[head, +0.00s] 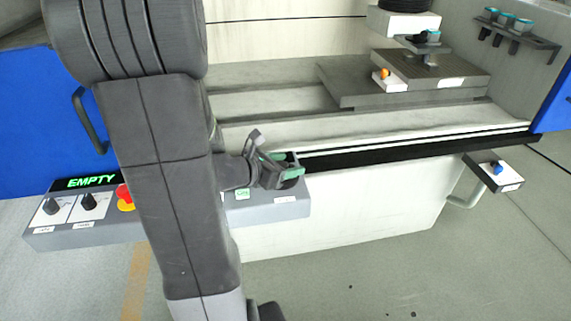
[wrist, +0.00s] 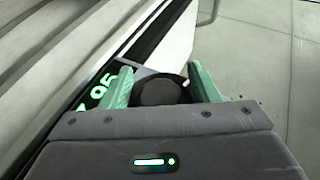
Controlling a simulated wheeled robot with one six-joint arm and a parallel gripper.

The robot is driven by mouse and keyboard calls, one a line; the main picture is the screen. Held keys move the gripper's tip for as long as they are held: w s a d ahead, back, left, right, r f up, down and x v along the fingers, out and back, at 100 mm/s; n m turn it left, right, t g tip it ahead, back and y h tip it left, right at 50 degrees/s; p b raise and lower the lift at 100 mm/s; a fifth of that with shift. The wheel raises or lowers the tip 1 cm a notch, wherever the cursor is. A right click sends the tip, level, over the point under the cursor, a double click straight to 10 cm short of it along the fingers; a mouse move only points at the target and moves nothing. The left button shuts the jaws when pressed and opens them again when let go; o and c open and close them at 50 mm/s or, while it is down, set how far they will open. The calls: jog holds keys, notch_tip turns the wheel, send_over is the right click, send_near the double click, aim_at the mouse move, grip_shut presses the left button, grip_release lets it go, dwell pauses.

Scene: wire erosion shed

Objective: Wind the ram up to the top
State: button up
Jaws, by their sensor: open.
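My gripper (head: 284,168) is over the right part of the grey control panel (head: 290,208), at the machine's front edge. In the wrist view my gripper (wrist: 161,84) has its green fingers apart, one on each side of a dark round knob (wrist: 160,93). I cannot tell whether either finger touches it. A green-lit display (wrist: 100,88), partly hidden by the left finger, lies beside the knob. A white block (head: 402,24) with a dark round part on top hangs at the upper right, with a tool holder (head: 425,42) below it; it may be the ram.
The panel's left part has two black knobs (head: 88,202), a red button (head: 123,192) and a display reading EMPTY (head: 92,181). A bracketed box with a blue knob (head: 497,168) juts out at right. A rack (head: 512,32) holds several tools.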

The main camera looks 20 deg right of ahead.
jog(key=c, duration=1)
jog(key=shift+f+n+b, duration=0.15)
jog(key=shift+n+b, duration=0.15)
jog(key=shift+b, duration=0.15)
